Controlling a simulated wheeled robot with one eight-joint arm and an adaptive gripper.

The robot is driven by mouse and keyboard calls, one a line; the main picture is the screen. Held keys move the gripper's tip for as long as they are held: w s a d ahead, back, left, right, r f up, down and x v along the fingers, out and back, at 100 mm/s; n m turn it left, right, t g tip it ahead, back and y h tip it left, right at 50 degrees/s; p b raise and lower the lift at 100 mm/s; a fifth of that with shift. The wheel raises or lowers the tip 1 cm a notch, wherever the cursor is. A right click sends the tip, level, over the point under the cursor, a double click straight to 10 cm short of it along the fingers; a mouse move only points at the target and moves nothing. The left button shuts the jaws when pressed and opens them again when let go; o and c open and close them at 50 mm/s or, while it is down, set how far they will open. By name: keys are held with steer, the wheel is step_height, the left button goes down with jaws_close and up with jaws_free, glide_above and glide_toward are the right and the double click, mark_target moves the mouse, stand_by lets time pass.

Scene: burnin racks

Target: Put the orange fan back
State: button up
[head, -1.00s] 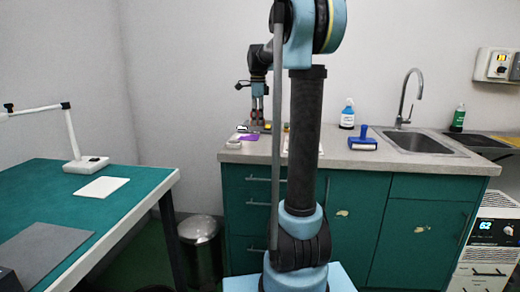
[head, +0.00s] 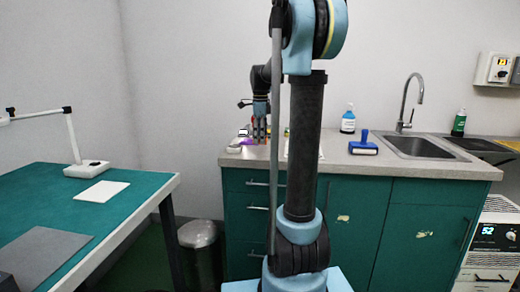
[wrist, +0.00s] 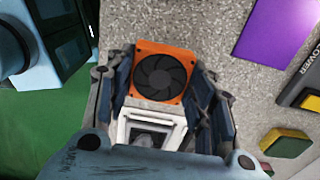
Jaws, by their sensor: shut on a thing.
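The orange fan (wrist: 160,75) is a square orange frame with a dark round rotor, seen between my fingertips in the wrist view. My gripper (wrist: 162,92) is shut on it, one finger at each side. In the head view, my gripper (head: 260,136) points down low over the left end of the counter, and the fan cannot be made out there. A white, square-framed piece (wrist: 150,128) with a dark middle shows between the fingers, nearer my wrist; I cannot tell what it is. The place where the fan belongs cannot be made out.
A blue-handled tool (head: 363,145) and a spray bottle (head: 348,120) stand farther right. A bin (head: 200,250) stands below left.

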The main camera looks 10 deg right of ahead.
mark_target(260, 153)
steer(key=shift+f, duration=2.3)
steer(key=o, duration=1.1)
steer(key=shift+f, duration=0.1)
steer(key=shift+o, duration=0.2)
step_height(260, 153, up, 12)
steer(key=shift+r, duration=0.1)
steer(key=s+f+n+t, duration=0.1)
steer(key=s+f+n, duration=1)
steer(key=s, duration=0.6)
steer(key=s+f+n+t, duration=0.1)
steer(key=s+f+n, duration=0.9)
steer(key=s+f, duration=0.6)
steer(key=shift+s+n, duration=0.4)
steer(key=shift+s, duration=0.55)
